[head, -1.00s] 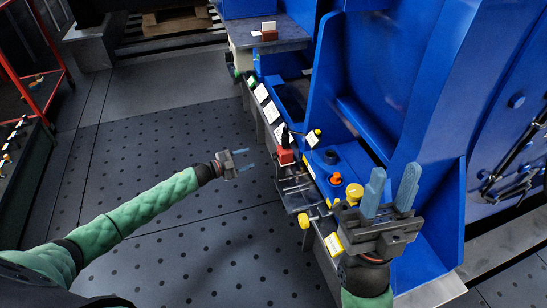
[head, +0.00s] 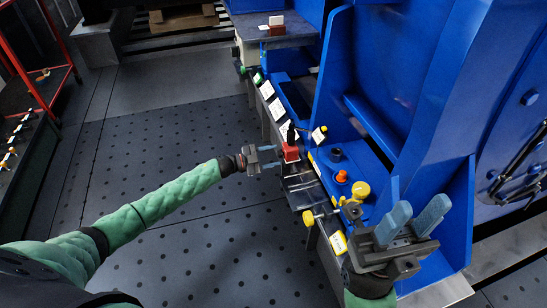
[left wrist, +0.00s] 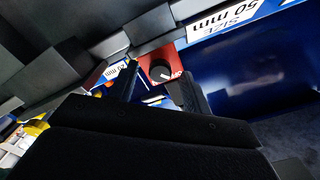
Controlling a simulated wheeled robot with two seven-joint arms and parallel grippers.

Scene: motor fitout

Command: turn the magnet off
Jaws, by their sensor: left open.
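A red box (head: 290,152) with a black knob (head: 291,133) stands on the front ledge of the blue machine in the head view. The left wrist view shows the red box (left wrist: 171,61) and its round black knob (left wrist: 160,72) ahead, between the fingers. My left gripper (head: 275,158) is open and empty, just left of the red box, with its fingers pointing at it. I cannot tell whether the fingertips touch the box. My right gripper (head: 413,218) is open and empty near the front right of the machine.
An orange knob (head: 341,176) and yellow knobs (head: 361,190) stand on the ledge near my right gripper. White labels (head: 267,90) line the machine's front edge, and a size label (left wrist: 225,35) shows in the left wrist view. The dotted floor (head: 190,130) is clear.

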